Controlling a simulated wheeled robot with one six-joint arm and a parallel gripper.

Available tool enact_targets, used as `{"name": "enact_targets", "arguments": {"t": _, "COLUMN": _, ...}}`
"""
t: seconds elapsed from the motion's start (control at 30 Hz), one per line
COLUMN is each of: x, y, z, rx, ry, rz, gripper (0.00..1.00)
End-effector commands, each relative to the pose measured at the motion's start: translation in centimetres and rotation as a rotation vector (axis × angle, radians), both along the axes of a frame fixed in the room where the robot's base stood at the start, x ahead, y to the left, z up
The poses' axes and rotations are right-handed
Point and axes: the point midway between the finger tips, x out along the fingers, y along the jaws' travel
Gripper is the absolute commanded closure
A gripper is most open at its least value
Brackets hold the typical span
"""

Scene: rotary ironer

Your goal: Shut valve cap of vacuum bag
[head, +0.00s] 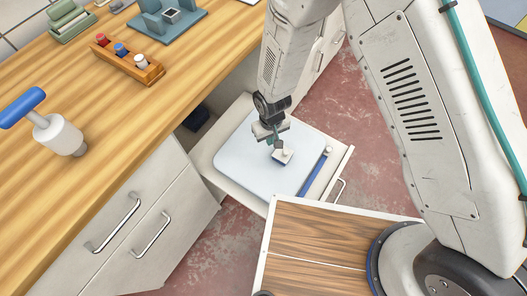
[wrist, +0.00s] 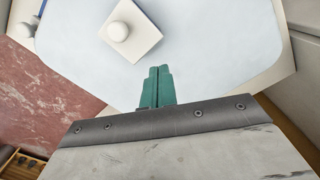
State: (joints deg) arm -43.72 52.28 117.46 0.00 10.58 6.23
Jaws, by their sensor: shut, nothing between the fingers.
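The vacuum bag (head: 238,150) is a pale blue-white sheet with rounded corners, lying flat in an open pull-out drawer; it also fills much of the wrist view (wrist: 215,50). I cannot tell whether the cap is fully seated. My gripper (head: 276,143) is shut and empty just above and beside the cap. Its green fingertips (wrist: 159,70) appear apart from the plate.
A blue strip (head: 313,176) with a white knob (head: 328,151) lies along the drawer's right side. The wooden counter (head: 120,120) holds a blue-handled white pump (head: 58,134) and a wooden rack (head: 128,63) of small coloured pieces. A wood-topped surface (head: 318,235) stands in front of the drawer.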

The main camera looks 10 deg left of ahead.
Motion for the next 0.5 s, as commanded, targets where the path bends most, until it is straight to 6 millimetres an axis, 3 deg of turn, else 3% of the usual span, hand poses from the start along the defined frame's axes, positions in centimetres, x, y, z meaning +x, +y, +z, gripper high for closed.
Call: {"name": "enact_targets", "arguments": {"t": 0.5, "x": 0.1, "y": 0.2, "z": 4.4, "rx": 0.004, "ry": -0.004, "rz": 0.000, "gripper": 1.00}}
